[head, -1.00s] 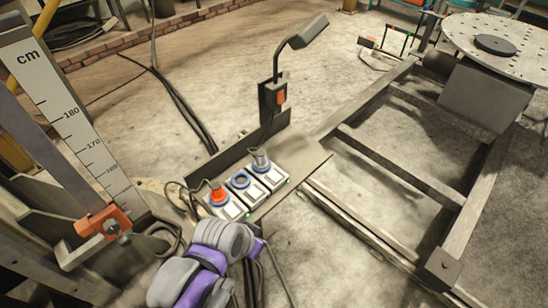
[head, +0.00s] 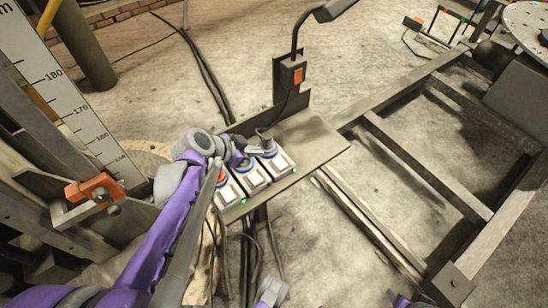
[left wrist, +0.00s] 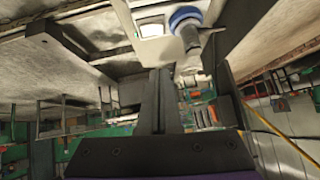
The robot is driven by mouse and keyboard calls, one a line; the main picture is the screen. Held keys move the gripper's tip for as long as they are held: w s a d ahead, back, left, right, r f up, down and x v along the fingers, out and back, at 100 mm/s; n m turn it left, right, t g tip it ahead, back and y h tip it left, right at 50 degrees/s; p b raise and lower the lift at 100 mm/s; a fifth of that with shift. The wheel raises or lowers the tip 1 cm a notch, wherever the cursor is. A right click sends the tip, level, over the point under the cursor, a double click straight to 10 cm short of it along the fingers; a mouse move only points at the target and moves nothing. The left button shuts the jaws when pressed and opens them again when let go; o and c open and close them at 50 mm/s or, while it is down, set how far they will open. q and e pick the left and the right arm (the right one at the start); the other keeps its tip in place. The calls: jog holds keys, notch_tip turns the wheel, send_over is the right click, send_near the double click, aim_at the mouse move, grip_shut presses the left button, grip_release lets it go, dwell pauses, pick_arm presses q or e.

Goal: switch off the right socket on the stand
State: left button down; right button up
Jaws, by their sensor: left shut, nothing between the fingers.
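The stand's grey plate (head: 312,143) carries three white sockets in a row. The right socket (head: 284,162) has a blue ring and a grey plug (head: 267,146) in it. The middle socket (head: 255,181) and the left socket (head: 229,193), with some red on it, are partly hidden by my left arm. My left gripper (head: 243,160) is shut and empty, over the row near the middle socket. In the left wrist view its dark fingers (left wrist: 159,78) are together, below a socket with a blue ring (left wrist: 184,17) and a pale switch part (left wrist: 151,30). Contact cannot be told.
A lamp post with an orange switch (head: 298,75) rises behind the sockets. A scale board (head: 75,105) with an orange clamp (head: 95,188) stands at the left. A metal frame (head: 425,150) lies to the right. Cables hang below the plate.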

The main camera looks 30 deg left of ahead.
pick_arm(q)
jog(key=b, duration=0.4)
send_over(279, 160)
jog(key=s, duration=0.2)
notch_tip(279, 160, down, 8)
jog(key=shift+a+r, duration=0.1)
jog(key=shift+r, duration=0.1)
jog(key=shift+s+a+f+b, duration=0.15)
jog(key=shift+f+b, duration=0.3)
jog(key=shift+f, duration=0.75)
jog(key=shift+a+f, duration=0.15)
jog(key=shift+f, duration=0.35)
jog(key=shift+f, duration=0.1)
jog(key=shift+f, duration=0.15)
